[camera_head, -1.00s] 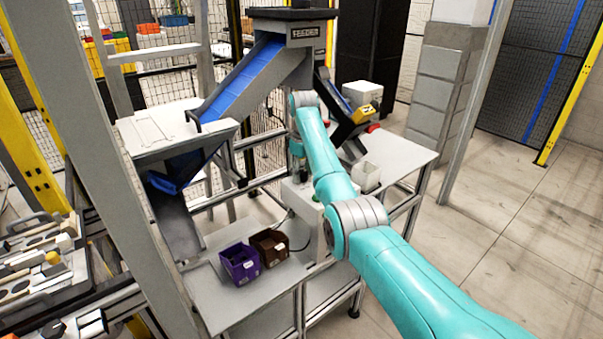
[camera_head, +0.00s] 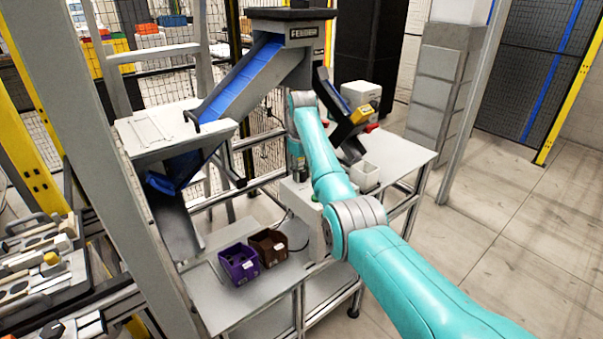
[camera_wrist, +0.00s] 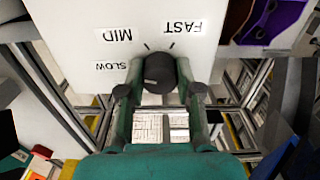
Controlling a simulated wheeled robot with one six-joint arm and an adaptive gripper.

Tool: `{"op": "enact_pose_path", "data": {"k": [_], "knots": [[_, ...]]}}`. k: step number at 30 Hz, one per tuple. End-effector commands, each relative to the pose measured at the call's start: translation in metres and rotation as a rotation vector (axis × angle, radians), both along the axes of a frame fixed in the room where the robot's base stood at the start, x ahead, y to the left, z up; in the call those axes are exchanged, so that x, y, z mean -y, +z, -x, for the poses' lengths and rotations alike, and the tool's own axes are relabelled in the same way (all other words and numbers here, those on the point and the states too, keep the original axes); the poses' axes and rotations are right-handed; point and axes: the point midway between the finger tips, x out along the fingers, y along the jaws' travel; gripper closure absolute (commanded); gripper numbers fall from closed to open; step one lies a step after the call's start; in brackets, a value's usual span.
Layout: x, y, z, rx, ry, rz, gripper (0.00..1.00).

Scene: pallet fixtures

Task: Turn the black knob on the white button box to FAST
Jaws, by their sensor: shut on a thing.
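The white button box (camera_wrist: 75,40) fills the upper part of the wrist view, with labels FAST, MID and SLOW on its face. Its black knob (camera_wrist: 160,72) sits below the FAST and MID labels and to the right of SLOW. My gripper (camera_wrist: 159,80) has one finger on each side of the knob and is shut on it. A small pale mark shows on the knob's lower left, but I cannot tell for sure which label the knob points to. In the head view, the white box (camera_head: 292,193) stands on the table, partly hidden by my arm, which also hides the knob.
A white container (camera_head: 366,177) stands right of my arm on the table (camera_head: 405,155). The feeder with its blue chute (camera_head: 245,80) rises behind. Open floor lies to the right.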

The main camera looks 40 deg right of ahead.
Motion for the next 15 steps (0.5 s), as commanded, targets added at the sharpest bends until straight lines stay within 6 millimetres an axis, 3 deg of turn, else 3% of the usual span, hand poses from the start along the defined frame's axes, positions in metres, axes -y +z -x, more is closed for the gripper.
{"op": "enact_pose_path", "data": {"k": [15], "knots": [[0.0003, -0.0004, 0.0003, -0.001, -0.490, 0.000, 1.00]]}}
